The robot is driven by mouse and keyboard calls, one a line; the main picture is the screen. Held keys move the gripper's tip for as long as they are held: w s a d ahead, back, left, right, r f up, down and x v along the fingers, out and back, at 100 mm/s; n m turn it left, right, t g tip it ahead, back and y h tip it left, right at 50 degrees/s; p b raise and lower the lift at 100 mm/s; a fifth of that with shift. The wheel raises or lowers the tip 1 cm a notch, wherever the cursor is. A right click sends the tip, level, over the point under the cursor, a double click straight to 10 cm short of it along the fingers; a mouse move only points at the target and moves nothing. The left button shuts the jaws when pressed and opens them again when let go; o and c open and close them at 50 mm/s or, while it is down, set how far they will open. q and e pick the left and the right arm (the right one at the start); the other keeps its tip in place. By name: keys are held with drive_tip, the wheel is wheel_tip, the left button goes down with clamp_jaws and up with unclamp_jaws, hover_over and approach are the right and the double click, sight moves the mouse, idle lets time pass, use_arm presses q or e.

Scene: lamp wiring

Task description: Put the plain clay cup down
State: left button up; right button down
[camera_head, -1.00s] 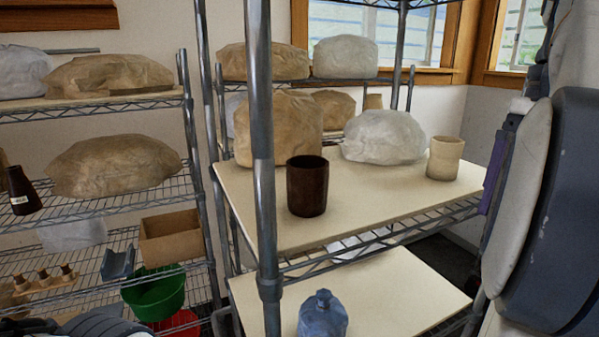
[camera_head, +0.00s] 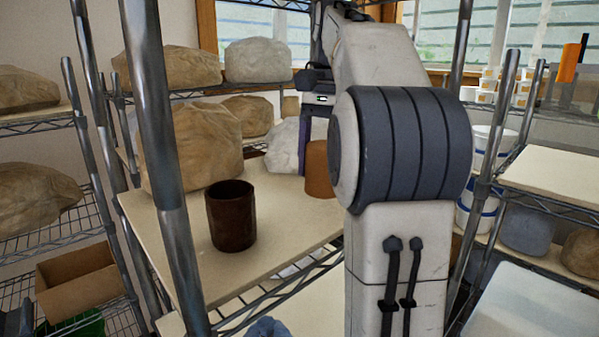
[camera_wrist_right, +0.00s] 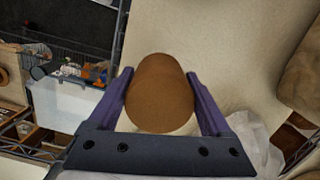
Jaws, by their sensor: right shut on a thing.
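The plain clay cup (camera_head: 319,170) is orange-brown and held by my right gripper (camera_head: 306,148) at the right part of the cream shelf board (camera_head: 285,228). In the right wrist view the cup (camera_wrist_right: 158,92) sits between the two purple fingers of the gripper (camera_wrist_right: 158,76), which are shut on it. The cup looks upright in the head view, partly hidden by my right arm. I cannot tell whether its base touches the board. My left gripper is out of view.
A dark brown cup (camera_head: 231,216) stands on the board's near left part. A wrapped brown bag (camera_head: 192,145) and a white bag (camera_head: 282,148) stand behind. A metal post (camera_head: 160,150) rises in front. Board between dark cup and clay cup is bare.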

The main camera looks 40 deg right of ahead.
drive_tip(key=shift+w+r+p, duration=0.2)
drive_tip(key=shift+w+p, duration=0.15)
drive_tip(key=shift+w, duration=0.65)
drive_tip(key=shift+w+f, duration=0.15)
drive_tip(key=shift+f, duration=0.05)
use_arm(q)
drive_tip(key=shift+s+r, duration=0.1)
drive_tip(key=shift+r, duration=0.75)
use_arm(e)
drive_tip(key=shift+f, duration=1.65)
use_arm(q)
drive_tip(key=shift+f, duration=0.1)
use_arm(e)
drive_tip(key=shift+f, duration=0.1)
unclamp_jaws()
